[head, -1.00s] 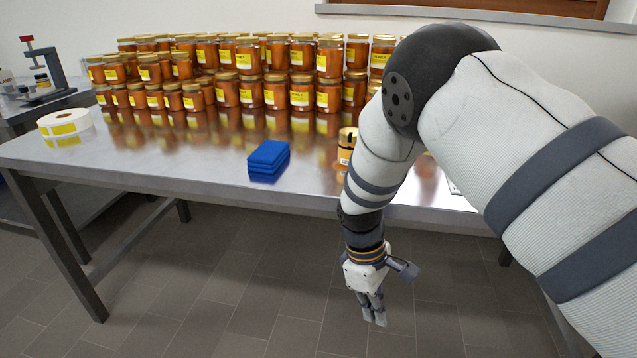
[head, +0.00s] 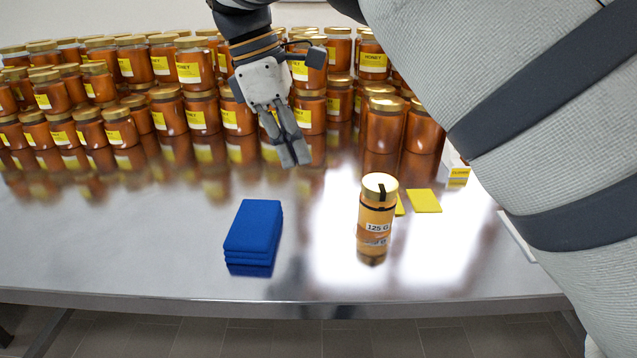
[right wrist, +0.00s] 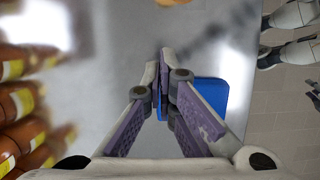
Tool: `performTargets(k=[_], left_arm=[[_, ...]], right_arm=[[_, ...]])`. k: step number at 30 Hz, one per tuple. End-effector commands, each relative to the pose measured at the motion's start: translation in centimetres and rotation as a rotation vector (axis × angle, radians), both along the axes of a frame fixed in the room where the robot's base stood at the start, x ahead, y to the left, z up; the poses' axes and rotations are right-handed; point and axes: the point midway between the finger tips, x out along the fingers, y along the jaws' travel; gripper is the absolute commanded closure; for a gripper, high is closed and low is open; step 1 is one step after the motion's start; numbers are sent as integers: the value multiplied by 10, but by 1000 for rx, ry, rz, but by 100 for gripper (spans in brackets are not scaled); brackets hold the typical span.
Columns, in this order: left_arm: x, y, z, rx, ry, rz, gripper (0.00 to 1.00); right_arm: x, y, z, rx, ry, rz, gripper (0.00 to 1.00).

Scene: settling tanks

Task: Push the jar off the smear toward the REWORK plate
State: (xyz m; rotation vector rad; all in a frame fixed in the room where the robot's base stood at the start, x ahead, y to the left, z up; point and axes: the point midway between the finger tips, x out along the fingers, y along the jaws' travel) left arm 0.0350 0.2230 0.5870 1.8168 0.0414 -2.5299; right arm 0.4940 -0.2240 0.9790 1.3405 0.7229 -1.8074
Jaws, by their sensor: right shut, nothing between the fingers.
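A small amber jar (head: 377,218) with a gold lid, a dark strip over it and a "125 G" label stands upright on the steel table (head: 120,262). I cannot make out a smear apart from the reflections around its base. Two flat yellow pieces (head: 425,201) lie just behind and right of the jar; no REWORK lettering is readable. My right gripper (head: 293,152) is shut and empty above the table, left of and behind the jar, fingers pointing down. Its closed fingertips also show in the right wrist view (right wrist: 159,64). My left gripper is not in view.
A blue stack of cloths or pads (head: 253,232) lies left of the jar. Rows of honey jars (head: 190,105) fill the table's back. A white box (head: 455,165) stands at the right. The table between the blue stack and the jar is clear.

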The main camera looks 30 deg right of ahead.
Motion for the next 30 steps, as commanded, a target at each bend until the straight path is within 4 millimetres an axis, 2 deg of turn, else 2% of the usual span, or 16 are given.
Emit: performTargets(k=[14, 17, 21, 30], left_arm=[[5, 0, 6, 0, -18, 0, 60], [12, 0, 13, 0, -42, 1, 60], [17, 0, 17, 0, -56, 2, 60], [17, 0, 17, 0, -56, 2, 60]], right_arm=[[-17, -24, -93, -1, 4, -2, 100], [-27, -39, -87, 0, -5, -4, 100], [-35, -51, -88, 0, -5, -2, 100], [-38, -56, -91, 1, -1, -1, 100]])
